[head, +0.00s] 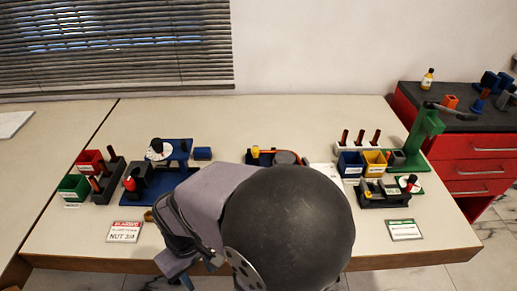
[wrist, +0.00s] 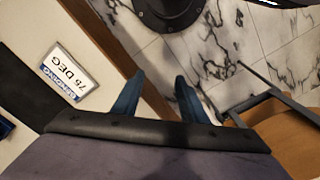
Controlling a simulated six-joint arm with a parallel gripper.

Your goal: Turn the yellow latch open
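I cannot make out the yellow latch for certain. In the head view, a small yellow part (head: 255,151) stands on a blue and dark fixture at the middle of the table, partly hidden behind my arm. Another small yellow piece (head: 367,190) shows on a dark block fixture (head: 385,198) at the right. My gripper (wrist: 159,77) shows in the wrist view with its two blue fingers apart and nothing between them. It is over the table's front edge and the floor, away from both yellow parts. My dark arm covers the table's front middle in the head view.
A white card reading "75 DEG" (wrist: 65,75) lies on the table in the wrist view. A blue fixture (head: 160,185) and red and green bins stand left. Blue and yellow (head: 375,161) bins and a green stand (head: 422,135) are right. The table's back is clear.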

